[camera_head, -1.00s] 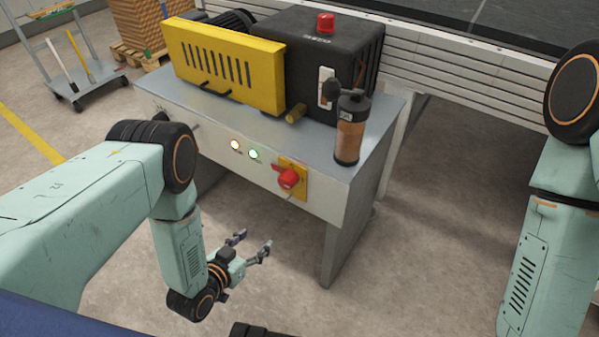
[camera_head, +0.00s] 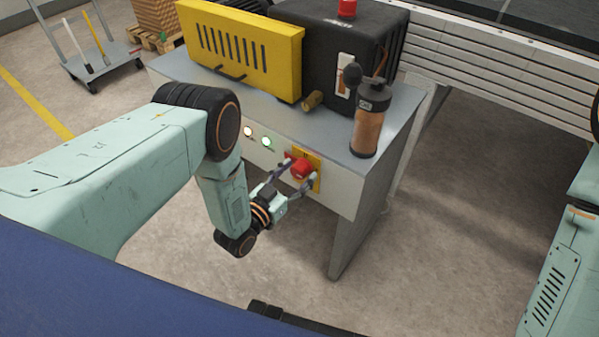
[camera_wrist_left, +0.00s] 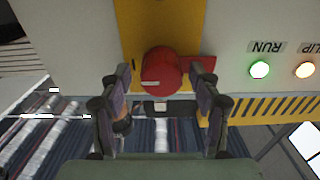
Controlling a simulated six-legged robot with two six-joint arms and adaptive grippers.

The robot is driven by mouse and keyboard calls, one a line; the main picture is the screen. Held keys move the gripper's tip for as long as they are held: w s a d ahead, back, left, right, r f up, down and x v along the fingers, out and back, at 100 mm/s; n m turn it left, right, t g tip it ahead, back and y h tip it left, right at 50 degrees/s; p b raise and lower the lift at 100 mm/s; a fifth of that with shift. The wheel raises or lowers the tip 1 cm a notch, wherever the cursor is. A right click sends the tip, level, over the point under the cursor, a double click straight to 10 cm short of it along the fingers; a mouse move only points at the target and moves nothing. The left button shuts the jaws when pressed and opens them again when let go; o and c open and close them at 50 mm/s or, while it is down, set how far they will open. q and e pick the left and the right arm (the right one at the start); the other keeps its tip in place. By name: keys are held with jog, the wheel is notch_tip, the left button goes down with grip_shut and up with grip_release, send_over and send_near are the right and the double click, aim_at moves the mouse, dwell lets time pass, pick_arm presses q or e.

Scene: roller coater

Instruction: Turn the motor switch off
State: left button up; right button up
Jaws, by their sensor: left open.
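The motor switch is a red rotary knob (camera_head: 302,168) on a yellow plate (camera_head: 317,184) on the front panel of the grey machine cabinet. In the left wrist view the red knob (camera_wrist_left: 161,72) sits between and just beyond the fingertips, in front of the yellow plate (camera_wrist_left: 190,25). My left gripper (camera_head: 299,170) is open, with one finger on each side of the knob. Contact with the knob cannot be told. The left wrist view shows both fingers (camera_wrist_left: 161,85) spread apart. My right gripper is out of view; only part of that arm shows at the right edge.
A lit green RUN lamp (camera_wrist_left: 259,70) and an orange-lit lamp (camera_wrist_left: 305,69) are beside the switch. On the cabinet top (camera_head: 335,150) are a yellow guard (camera_head: 235,50), a black housing (camera_head: 325,30) and a brown cylinder (camera_head: 368,130). A trolley (camera_head: 95,50) stands back left.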

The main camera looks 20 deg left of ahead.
pick_arm(q)
jog(key=shift+w, duration=0.55)
jog(key=shift+d, duration=0.1)
jog(key=c, duration=1.1)
jog(key=shift+c, duration=0.2)
